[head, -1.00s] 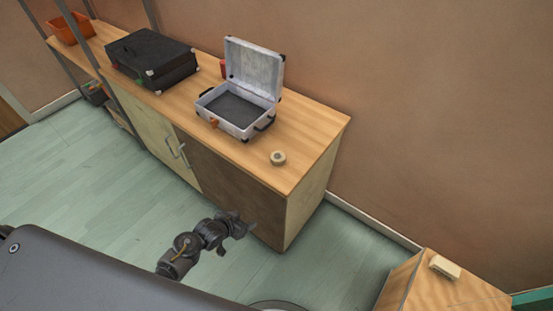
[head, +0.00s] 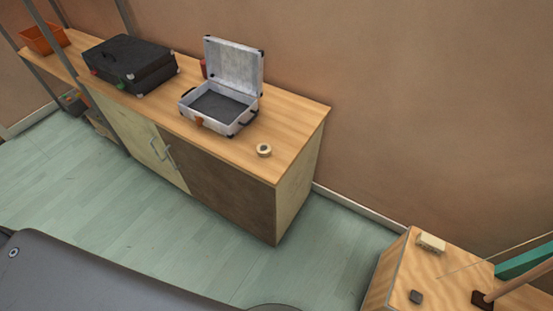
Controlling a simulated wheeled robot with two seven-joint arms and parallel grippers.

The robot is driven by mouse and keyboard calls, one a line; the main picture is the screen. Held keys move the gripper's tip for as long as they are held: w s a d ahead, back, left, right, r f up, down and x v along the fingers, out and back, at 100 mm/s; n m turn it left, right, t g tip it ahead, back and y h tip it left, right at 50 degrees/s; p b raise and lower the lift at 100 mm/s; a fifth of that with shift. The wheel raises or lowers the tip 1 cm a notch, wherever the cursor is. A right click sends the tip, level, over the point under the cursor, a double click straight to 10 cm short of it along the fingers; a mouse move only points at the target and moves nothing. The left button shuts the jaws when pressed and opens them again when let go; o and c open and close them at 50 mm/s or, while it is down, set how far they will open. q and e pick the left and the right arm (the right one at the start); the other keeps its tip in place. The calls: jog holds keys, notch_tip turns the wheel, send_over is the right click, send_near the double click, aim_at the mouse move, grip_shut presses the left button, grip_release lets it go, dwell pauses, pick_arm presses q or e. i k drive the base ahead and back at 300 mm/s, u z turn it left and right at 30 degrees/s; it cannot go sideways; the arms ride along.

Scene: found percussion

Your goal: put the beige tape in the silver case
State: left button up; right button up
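The beige tape (head: 264,150) is a small roll lying on the wooden cabinet top, near its front right end. The silver case (head: 226,122) stands open to the left of and behind the tape, its lid (head: 235,66) raised at the back. Its dark-lined inside looks empty. The tape is outside the case, with a short gap of bare wood between them. Neither of my grippers shows in the head view now.
A closed black case (head: 131,64) stands left of the silver case. An orange bin (head: 44,39) is at the far left. A second wooden surface (head: 455,277) at lower right holds a beige block (head: 431,242) and a small dark block (head: 416,297). Green floor (head: 215,240) before the cabinet is clear.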

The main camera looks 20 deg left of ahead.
aim_at(219, 109)
jog(key=z, duration=0.5)
jog(key=k, duration=1.15)
jog(key=z, duration=0.05)
jog(key=i, duration=0.5)
jog(key=u, duration=0.6)
jog(key=i, duration=1.3)
jog(key=z, duration=0.65)
